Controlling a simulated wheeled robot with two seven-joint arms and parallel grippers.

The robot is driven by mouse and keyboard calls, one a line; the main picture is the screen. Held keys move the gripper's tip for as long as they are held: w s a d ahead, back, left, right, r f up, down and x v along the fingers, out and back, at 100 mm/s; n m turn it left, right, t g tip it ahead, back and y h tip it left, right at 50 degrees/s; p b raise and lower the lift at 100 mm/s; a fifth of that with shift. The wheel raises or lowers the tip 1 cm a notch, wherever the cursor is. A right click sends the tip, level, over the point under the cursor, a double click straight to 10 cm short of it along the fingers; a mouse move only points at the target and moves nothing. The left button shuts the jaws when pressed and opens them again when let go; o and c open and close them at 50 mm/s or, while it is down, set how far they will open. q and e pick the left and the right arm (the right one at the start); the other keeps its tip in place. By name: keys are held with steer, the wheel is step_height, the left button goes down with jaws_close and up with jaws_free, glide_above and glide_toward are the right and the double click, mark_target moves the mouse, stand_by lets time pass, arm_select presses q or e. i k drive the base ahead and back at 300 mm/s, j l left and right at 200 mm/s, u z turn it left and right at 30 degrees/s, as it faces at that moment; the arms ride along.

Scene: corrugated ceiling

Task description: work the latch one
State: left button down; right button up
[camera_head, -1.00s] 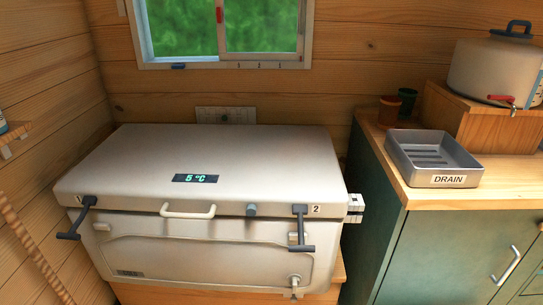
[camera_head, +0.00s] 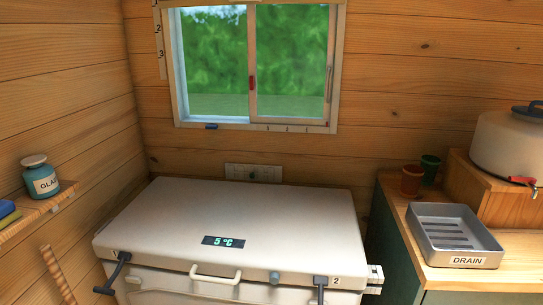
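A pale cooler chest (camera_head: 170,230) with a closed lid and a green "5 °C" display stands against the back wall. The dark latch one (camera_head: 116,273) is at its front left corner, next to a "1" label. Its handle angles outward, down and left from the lid edge, with a crossbar at its lower end. A second dark latch (camera_head: 320,286), marked "2", is at the front right, its lower part cut off by the frame's bottom edge. A white lid handle (camera_head: 215,277) sits between them. Neither of my grippers is in view.
A shelf (camera_head: 38,210) with a glass jar (camera_head: 40,180) and a striped stick (camera_head: 55,272) are at left. A counter at right bears a grey drain tray (camera_head: 455,250), two cups and a pot (camera_head: 505,145). A window (camera_head: 255,70) is above the cooler.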

mark_target(123, 257)
steer(key=u, duration=1.3)
